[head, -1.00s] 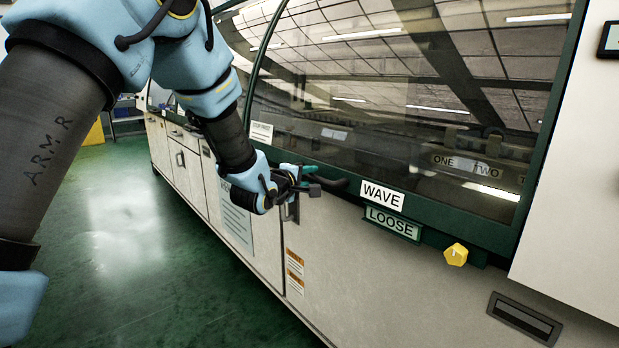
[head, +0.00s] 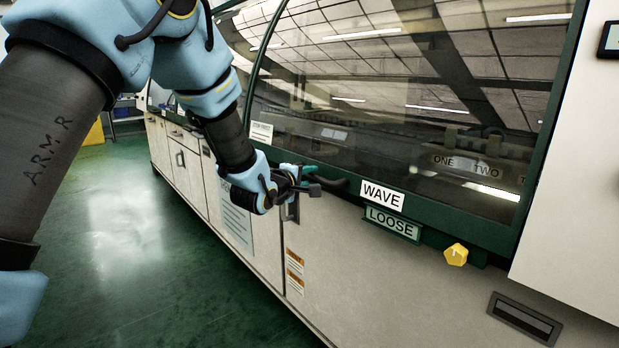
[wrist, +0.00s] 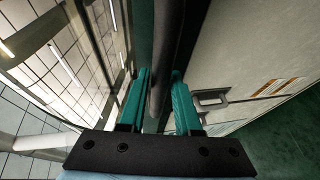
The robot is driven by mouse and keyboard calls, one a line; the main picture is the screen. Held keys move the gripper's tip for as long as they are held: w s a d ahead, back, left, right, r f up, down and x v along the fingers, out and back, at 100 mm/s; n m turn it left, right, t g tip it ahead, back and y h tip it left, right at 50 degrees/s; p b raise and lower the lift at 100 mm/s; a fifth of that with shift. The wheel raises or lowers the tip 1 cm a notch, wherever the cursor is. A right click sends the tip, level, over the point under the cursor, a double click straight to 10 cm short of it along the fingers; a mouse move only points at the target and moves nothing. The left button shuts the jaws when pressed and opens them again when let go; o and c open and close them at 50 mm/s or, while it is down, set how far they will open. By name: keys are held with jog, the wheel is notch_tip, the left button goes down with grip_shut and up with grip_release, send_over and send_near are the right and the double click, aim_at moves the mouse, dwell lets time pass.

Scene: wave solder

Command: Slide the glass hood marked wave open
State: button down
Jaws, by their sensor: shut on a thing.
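The glass hood marked WAVE (head: 400,110) is a large dark, reflective pane in a green frame, and it is down over the machine. Its white WAVE label (head: 382,196) sits on the lower green rail, with a LOOSE label (head: 392,223) just below. A dark bar handle (head: 332,184) runs along the hood's lower edge, left of the WAVE label. My gripper (head: 303,178) is at this handle. In the wrist view the handle (wrist: 165,60) passes between the two teal fingers of my gripper (wrist: 160,95), which are shut on it.
A yellow knob (head: 456,254) sticks out below the hood's rail, right of the labels. A recessed pull (head: 524,318) is in the lower panel. A pale cabinet (head: 575,170) stands at the right. Green floor (head: 130,235) is open at the left.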

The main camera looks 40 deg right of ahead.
dwell(0.3)
jog(key=d+r+p, duration=0.2)
jog(key=r+p, duration=0.6)
jog(key=r, duration=1.1)
jog(key=d+r+p, duration=0.1)
jog(key=r+p, duration=0.8)
jog(key=r, duration=1)
jog(key=shift+d+r, duration=0.35)
jog(key=shift+d, duration=0.05)
jog(key=shift+s, duration=0.1)
jog(key=c, duration=0.6)
grip_release()
jog(key=shift+f, duration=0.1)
jog(key=shift+a, duration=0.1)
jog(key=b+v, duration=0.1)
jog(key=v, duration=0.9)
jog(key=shift+a, duration=0.25)
jog(key=shift+s, duration=0.15)
